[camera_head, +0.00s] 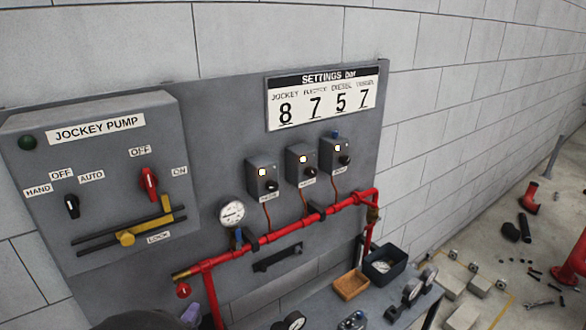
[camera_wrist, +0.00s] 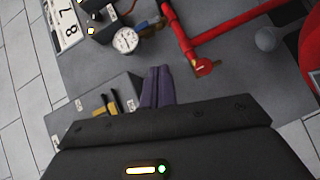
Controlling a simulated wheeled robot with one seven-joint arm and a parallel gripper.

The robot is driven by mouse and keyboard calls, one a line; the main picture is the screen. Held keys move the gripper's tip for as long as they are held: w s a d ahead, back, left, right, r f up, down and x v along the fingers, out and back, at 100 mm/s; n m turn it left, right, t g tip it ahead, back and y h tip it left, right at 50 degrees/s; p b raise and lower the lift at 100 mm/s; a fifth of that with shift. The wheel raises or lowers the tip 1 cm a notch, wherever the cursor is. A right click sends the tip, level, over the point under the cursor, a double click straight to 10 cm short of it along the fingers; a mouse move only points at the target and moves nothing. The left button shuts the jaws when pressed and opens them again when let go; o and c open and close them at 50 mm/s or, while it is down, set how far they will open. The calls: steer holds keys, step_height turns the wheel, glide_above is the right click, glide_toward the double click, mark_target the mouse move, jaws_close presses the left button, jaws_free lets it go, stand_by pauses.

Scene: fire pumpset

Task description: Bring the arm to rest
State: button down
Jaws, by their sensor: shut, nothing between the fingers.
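My gripper (camera_wrist: 158,72) shows in the wrist view as two purple fingers side by side, closed together with nothing between them. It is in front of the grey panel, between the jockey pump box (camera_wrist: 92,108) and the red pipe (camera_wrist: 182,35). In the head view, only a small part of my arm shows at the bottom left edge, below the jockey pump box (camera_head: 95,190). Most of the arm is out of view. I cannot tell how far the fingertips are from the panel.
A pressure gauge (camera_head: 231,213) and red piping (camera_head: 290,232) stick out from the panel. Below are a wooden tray (camera_head: 351,286) and a dark bin (camera_head: 375,275) on a bench. Loose parts lie on the floor at the right. A settings sign (camera_head: 322,95) hangs above.

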steer(key=w+d+m+g+y, duration=0.3)
steer(key=w+d+m+g, duration=0.5)
steer(key=d, duration=0.7)
steer(key=s+d+m+g, duration=0.2)
steer(key=s+d, duration=0.2)
steer(key=d, duration=0.3)
steer(key=s+d+f+m+g+h, duration=0.1)
steer(key=s+d+m, duration=0.1)
steer(key=s+d, duration=0.2)
steer(key=s+d+m+g, duration=0.2)
steer(key=s+d, duration=0.2)
steer(key=d, duration=0.6)
steer(key=shift+s+d+f+g, duration=0.2)
steer(key=shift+s+d+g, duration=0.1)
steer(key=shift+s, duration=0.05)
